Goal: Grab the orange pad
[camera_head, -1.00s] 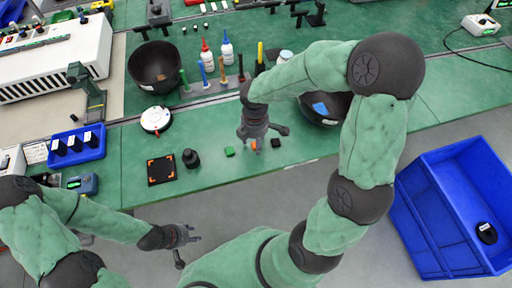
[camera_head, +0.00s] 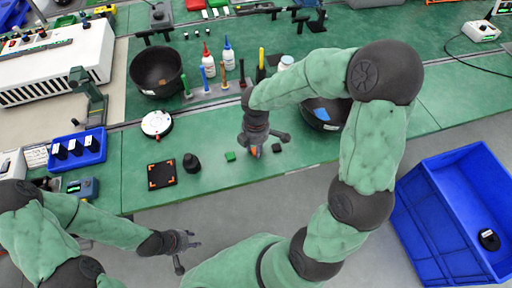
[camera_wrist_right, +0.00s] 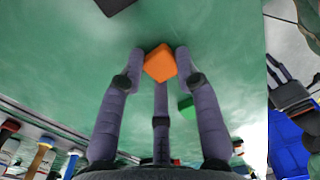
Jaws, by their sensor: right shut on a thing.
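The orange pad (camera_wrist_right: 160,63) is a small orange block between the fingertips of my right gripper (camera_wrist_right: 160,72) in the right wrist view. In the head view only a bit of the orange pad (camera_head: 254,150) shows under the right gripper (camera_head: 256,147), which points down over the green table. The right gripper is shut on the pad; whether the pad touches the table I cannot tell. My left gripper (camera_head: 188,246) is in front of the table edge, over the floor, with its fingers apart and nothing in them.
A green pad (camera_head: 230,156) and a black pad (camera_head: 279,147) lie on either side of the right gripper. A black square with orange corner marks (camera_head: 162,174) and a dark knob-like piece (camera_head: 191,162) lie to the left. A blue bin (camera_head: 420,215) stands at right.

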